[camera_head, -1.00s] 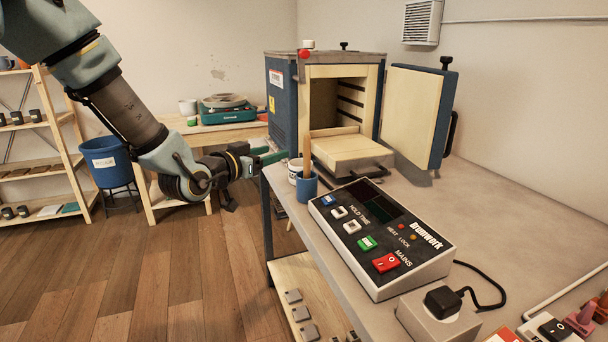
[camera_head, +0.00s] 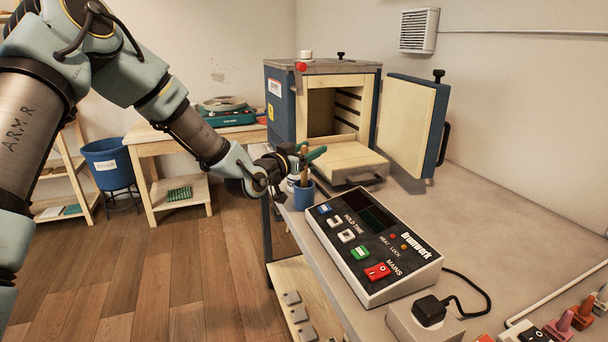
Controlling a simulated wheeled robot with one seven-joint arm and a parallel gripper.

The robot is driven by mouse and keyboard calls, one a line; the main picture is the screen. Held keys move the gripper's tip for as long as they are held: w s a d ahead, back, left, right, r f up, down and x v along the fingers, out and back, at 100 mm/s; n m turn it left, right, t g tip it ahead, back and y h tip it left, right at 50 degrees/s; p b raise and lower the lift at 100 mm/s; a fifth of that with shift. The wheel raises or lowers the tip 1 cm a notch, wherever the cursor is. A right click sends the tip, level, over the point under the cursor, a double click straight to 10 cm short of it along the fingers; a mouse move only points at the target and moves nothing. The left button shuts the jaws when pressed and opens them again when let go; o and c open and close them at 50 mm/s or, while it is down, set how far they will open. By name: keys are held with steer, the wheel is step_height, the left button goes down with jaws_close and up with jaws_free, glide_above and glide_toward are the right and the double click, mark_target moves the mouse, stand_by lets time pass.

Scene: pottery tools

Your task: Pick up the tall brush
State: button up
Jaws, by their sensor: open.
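The tall brush (camera_head: 304,172) stands nearly upright in a blue cup (camera_head: 304,196) at the left edge of the grey worktop; its wooden handle shows above the rim. My gripper (camera_head: 311,151) is open at the upper part of the handle, with its green fingers close around or beside it. I cannot tell whether the fingers touch the handle. The top of the brush is partly hidden by the gripper. A white cup behind the blue cup is mostly hidden.
A kiln (camera_head: 318,110) with its door (camera_head: 408,125) open stands just behind the cups. A control box (camera_head: 375,245) lies in front of them, with a plug and cable at its right. The right part of the worktop (camera_head: 500,215) is largely clear.

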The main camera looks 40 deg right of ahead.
steer(key=shift+d, duration=0.2)
jaws_close()
stand_by(0.3)
stand_by(1.0)
